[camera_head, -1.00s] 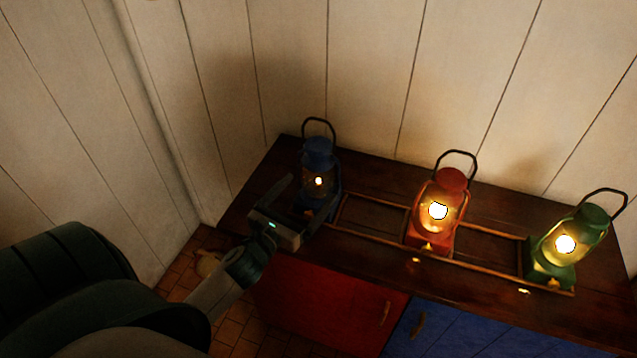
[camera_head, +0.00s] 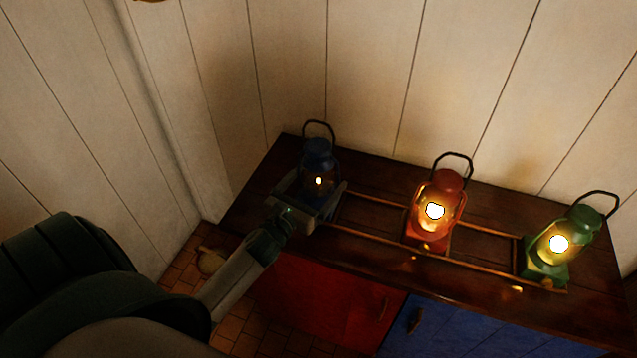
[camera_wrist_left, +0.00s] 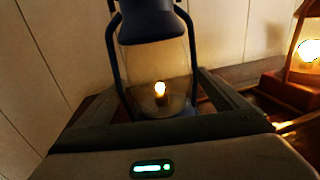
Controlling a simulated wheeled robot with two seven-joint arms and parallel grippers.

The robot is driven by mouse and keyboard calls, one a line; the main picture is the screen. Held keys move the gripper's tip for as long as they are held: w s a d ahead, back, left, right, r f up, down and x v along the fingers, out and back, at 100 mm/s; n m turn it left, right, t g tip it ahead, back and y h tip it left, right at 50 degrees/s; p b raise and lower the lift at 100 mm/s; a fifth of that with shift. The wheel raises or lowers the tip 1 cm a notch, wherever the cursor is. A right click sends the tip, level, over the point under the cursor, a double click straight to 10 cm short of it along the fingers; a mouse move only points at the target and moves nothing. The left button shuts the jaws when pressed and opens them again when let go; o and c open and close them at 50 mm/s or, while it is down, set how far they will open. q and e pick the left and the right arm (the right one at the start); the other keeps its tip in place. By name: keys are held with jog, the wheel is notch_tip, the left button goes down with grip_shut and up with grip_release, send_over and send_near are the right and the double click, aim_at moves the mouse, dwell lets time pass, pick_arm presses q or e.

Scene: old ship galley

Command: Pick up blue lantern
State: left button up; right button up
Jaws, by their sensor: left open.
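The blue lantern (camera_head: 318,160) stands upright at the left end of the dark wooden counter, its small flame lit and its handle up. My left gripper (camera_head: 312,188) is open, with one finger on each side of the lantern's lower part. In the left wrist view the lantern (camera_wrist_left: 152,62) rises between the two open fingers (camera_wrist_left: 160,98). Its base is partly hidden by my gripper, and I cannot tell whether the fingers touch it. My right gripper is not in view.
A lit red lantern (camera_head: 439,190) and a lit green lantern (camera_head: 572,226) stand to the right on the counter (camera_head: 262,190). A low wooden rail (camera_head: 375,235) runs along it. A plank wall (camera_head: 360,70) rises close behind. Red and blue cupboard doors are below.

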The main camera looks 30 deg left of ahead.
aim_at(319, 168)
pick_arm(q)
jog(key=shift+w, duration=0.3)
jog(key=shift+c, duration=0.5)
jog(key=c, duration=1.1)
jog(key=shift+r, duration=0.1)
jog(key=shift+c, duration=1.1)
jog(key=shift+r, duration=0.15)
jog(key=shift+r+b, duration=0.3)
jog(key=shift+r, duration=0.6)
notch_tip(319, 168, up, 2)
jog(key=s+d+r+b, duration=0.1)
jog(key=d+r, duration=0.6)
jog(key=d, duration=0.4)
jog(key=shift+s+d+b, duration=0.25)
jog(key=shift+s+b, duration=0.05)
jog(key=shift+b, duration=0.1)
